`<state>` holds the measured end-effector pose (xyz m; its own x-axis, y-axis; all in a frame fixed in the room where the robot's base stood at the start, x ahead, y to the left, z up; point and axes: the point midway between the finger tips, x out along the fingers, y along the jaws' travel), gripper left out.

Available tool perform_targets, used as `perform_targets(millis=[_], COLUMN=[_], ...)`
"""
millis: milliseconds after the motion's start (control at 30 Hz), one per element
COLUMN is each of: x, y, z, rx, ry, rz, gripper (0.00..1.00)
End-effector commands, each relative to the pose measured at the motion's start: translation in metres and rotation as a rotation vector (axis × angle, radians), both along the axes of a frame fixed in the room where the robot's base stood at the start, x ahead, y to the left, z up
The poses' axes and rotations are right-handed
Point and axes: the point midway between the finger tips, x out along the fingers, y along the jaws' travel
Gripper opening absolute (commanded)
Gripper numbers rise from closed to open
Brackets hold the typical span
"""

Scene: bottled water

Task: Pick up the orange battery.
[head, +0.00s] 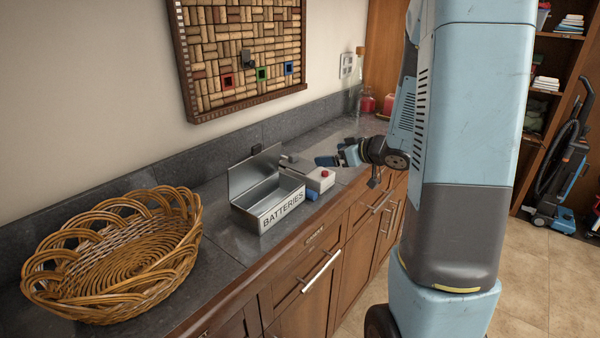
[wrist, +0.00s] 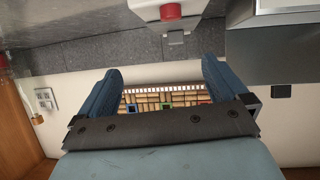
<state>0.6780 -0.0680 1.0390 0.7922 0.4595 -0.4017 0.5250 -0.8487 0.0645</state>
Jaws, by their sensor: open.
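I cannot make out an orange battery in either view. A grey metal box labelled BATTERIES (head: 283,212) stands on the counter with its lid raised, and its inside looks empty from here. In the wrist view, part of a grey metal surface, likely this box (wrist: 270,50), shows at the upper right. My gripper (head: 338,158) is over the counter, behind and right of the box. Its two blue fingers are spread apart with nothing between them; the wrist view also shows the open gripper (wrist: 160,68).
A pale device with a red button (head: 321,179) stands right beside the box; its red button (wrist: 170,11) shows in the wrist view. A small blue object (head: 312,195) lies by the counter edge. A wicker basket (head: 115,255) stands at left. A cork board (head: 240,50) hangs on the wall.

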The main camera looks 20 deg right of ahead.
Motion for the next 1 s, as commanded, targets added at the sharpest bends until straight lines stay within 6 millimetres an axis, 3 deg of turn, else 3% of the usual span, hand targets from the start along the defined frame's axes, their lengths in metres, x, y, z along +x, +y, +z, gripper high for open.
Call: perform_targets(millis=[267, 700, 1000], x=[-0.002, 0.049, 0.062], y=[0.011, 0.049, 0.059], z=[-0.018, -0.044, -0.049], rx=[0.067, 0.066, 0.066], ry=[0.02, 0.02, 0.019], rz=[0.08, 0.08, 0.079], gripper=[1.0, 1.0, 1.0])
